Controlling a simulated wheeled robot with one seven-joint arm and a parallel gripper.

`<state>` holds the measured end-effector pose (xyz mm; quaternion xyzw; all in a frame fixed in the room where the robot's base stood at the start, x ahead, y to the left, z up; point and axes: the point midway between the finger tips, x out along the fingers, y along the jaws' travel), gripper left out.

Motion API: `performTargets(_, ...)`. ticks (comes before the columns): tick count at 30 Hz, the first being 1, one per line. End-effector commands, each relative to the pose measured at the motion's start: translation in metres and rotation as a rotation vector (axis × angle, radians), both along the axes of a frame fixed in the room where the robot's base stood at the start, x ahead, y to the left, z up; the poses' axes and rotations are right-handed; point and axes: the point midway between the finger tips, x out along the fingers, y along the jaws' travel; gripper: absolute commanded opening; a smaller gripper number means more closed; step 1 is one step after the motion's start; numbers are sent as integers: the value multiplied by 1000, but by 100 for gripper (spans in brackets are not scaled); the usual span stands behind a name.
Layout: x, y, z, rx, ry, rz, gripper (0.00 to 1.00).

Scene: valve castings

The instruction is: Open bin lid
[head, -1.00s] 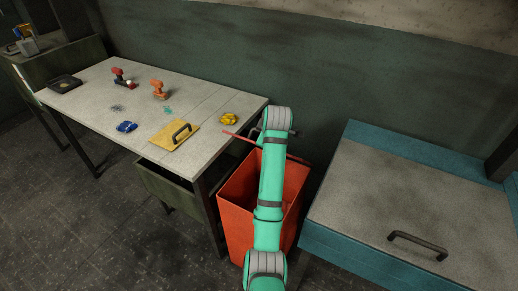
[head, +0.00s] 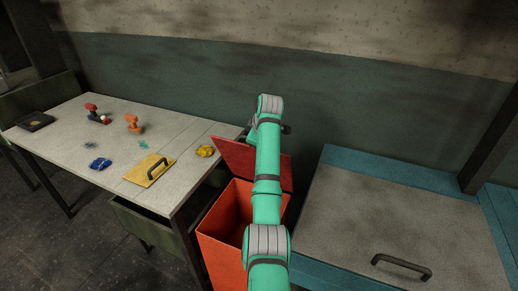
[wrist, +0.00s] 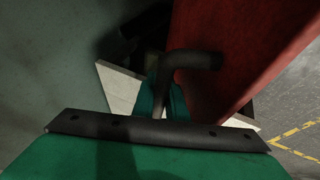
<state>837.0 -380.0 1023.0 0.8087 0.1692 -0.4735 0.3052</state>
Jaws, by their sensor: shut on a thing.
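The orange-red bin (head: 224,222) stands open at the front, between the workbench and the blue-edged bench. Its dark red lid (head: 234,158) is raised and shows its broad face behind the opening. In the wrist view the lid (wrist: 232,50) fills the upper right, with a dark bent handle (wrist: 192,60) beside it. My gripper (wrist: 160,100) is shut on the lid handle. In the head view my arm hides the grip and part of the lid and bin.
The workbench (head: 75,142) on the left holds a yellow plate with a handle (head: 144,174), a yellow lump (head: 205,151), a blue item (head: 100,163), stamps and a black tray (head: 35,121). The blue-edged bench (head: 345,157) with a handled panel (head: 350,215) is close on the right.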

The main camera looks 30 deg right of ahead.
Motion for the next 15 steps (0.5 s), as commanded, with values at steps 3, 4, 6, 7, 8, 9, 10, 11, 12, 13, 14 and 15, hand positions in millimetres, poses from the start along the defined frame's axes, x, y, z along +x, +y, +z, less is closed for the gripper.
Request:
performTargets(3, 4, 1, 0, 8, 9, 3, 0)
performTargets(4, 4, 2, 0, 9, 9, 5, 0)
performTargets(6, 5, 2, -1, 11, 11, 6, 0)
performTargets(7, 5, 3, -1, 13, 12, 7, 0)
performTargets(8, 6, 3, -1, 13, 13, 7, 0)
performTargets(9, 6, 3, -1, 13, 14, 7, 0)
performTargets(10, 6, 3, -1, 13, 14, 7, 0)
performTargets(11, 6, 3, -1, 13, 14, 7, 0)
performTargets(12, 6, 3, -1, 14, 14, 6, 0)
performTargets(13, 5, 3, -1, 14, 14, 6, 0)
performTargets(14, 5, 3, -2, 14, 14, 6, 0)
performTargets(15, 5, 3, -2, 14, 14, 6, 0)
